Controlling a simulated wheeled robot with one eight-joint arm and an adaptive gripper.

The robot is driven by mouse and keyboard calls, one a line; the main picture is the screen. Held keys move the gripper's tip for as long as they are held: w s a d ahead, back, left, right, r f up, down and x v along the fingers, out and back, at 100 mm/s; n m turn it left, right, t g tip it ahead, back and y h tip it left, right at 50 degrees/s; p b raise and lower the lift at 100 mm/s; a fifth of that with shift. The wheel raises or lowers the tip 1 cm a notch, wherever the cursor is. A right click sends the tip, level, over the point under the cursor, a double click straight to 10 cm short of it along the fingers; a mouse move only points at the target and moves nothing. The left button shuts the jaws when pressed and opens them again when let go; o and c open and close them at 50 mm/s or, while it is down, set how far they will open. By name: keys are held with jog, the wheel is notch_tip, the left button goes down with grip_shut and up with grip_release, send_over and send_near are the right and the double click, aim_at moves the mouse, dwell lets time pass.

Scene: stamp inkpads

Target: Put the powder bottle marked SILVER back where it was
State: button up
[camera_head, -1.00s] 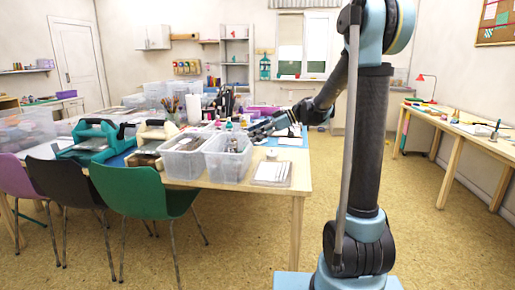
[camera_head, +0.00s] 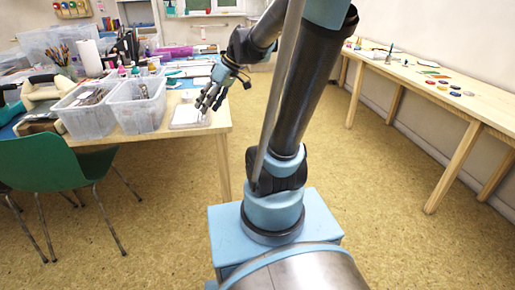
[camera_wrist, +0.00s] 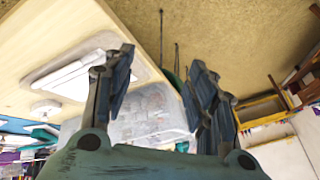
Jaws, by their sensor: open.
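My gripper (camera_head: 210,98) hangs fingers-down over the right end of the long wooden table (camera_head: 222,122), by a flat white stack of sheets or trays (camera_head: 185,119). In the wrist view my gripper (camera_wrist: 158,85) has its fingers spread wide, with nothing between them. No bottle marked SILVER can be made out. Small bottles (camera_head: 122,71) stand behind the clear bins, too small to read. A small white round thing (camera_wrist: 45,107) lies on the table in the wrist view.
Two clear plastic bins (camera_head: 139,110) (camera_head: 86,115) stand left of my gripper. A green chair (camera_head: 60,165) is at the table's front. A wooden side table (camera_head: 455,103) with small coloured discs (camera_head: 455,93) runs along the right wall. The floor between the tables is open.

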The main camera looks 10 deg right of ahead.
jog(key=s+d+f+m+t+h, duration=0.1)
jog(key=s+d+f+m+h, duration=0.5)
jog(key=s+d, duration=0.8)
notch_tip(320, 180, down, 6)
jog(key=m, duration=0.3)
jog(key=shift+s+r, duration=0.15)
jog(key=shift+s, duration=0.25)
jog(key=shift+d, duration=0.1)
